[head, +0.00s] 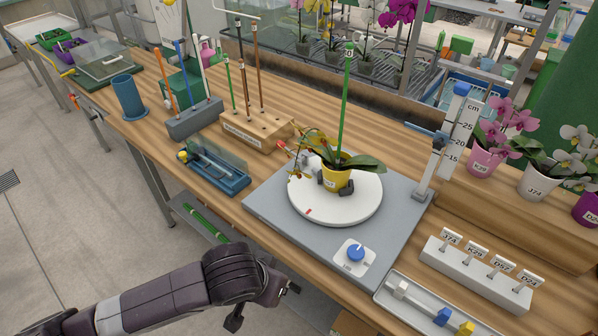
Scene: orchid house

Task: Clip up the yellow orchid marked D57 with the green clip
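The yellow orchid stands in a yellow pot (337,179) on a white round turntable (362,208). Its leaves spread to the right, and its spike with small yellow-brown flowers (305,143) droops to the left. A tall green stake (344,105) rises upright from the pot, with a small tag near its top. The writing on the pot is too small to read. I cannot make out a green clip for certain. My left gripper (263,307) is at the bench's front edge, below and left of the turntable, fingers apart and empty. My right gripper is out of view.
A white tray (402,309) with white, blue and yellow pieces lies at the front right, beside a labelled tag block (475,275). A height gauge (447,145) stands right of the turntable. Stake racks and a blue tray (232,186) stand to the left. Potted orchids line the right.

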